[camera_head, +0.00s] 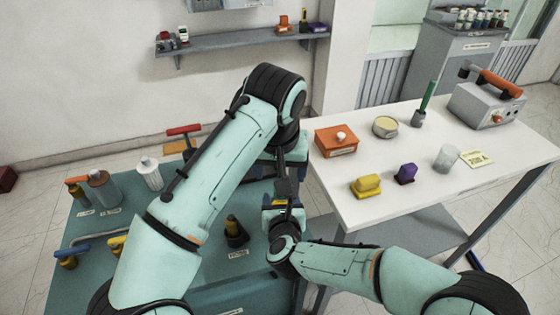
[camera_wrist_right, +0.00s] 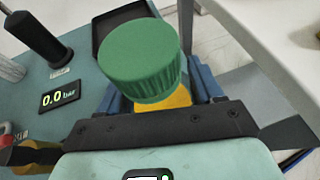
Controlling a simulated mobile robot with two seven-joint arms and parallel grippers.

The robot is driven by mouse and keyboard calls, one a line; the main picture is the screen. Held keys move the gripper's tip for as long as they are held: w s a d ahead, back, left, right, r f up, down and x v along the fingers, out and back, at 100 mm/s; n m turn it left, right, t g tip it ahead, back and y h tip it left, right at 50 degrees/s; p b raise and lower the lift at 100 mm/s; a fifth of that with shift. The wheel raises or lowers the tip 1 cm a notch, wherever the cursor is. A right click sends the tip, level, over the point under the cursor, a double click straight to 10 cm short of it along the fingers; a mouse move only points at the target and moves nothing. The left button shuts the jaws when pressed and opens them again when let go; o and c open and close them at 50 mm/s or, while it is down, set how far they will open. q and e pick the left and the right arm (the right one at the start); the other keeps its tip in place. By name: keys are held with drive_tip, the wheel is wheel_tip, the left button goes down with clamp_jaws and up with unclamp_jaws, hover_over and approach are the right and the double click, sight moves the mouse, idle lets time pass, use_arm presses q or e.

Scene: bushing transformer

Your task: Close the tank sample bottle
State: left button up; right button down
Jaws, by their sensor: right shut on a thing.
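In the right wrist view a bottle with a ribbed green cap (camera_wrist_right: 142,62) and a yellow body (camera_wrist_right: 178,98) stands between the blue fingers of my right gripper (camera_wrist_right: 160,95). The gripper is shut on the yellow body, just below the cap. The cap sits over the bottle's top; I cannot tell whether it is fully seated. In the head view my right gripper (camera_head: 283,204) is at the right edge of the teal table, its bottle hard to make out.
The teal table (camera_head: 65,220) holds valves, a white ribbed part (camera_head: 149,173) and a dark fitting (camera_head: 235,231). The white table (camera_head: 345,205) at right carries an orange box (camera_head: 337,141), a yellow block (camera_head: 366,187) and a clear beaker (camera_head: 447,158). A pressure display (camera_wrist_right: 60,95) reads 0.0 bar.

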use_arm(q)
drive_tip(key=shift+v, duration=1.25)
use_arm(e)
drive_tip(key=shift+f, duration=0.1)
drive_tip(key=shift+c, duration=0.4)
unclamp_jaws()
use_arm(q)
drive_tip(key=shift+f, duration=0.15)
use_arm(e)
drive_tip(key=v, duration=1.3)
drive_tip(key=shift+s, duration=0.2)
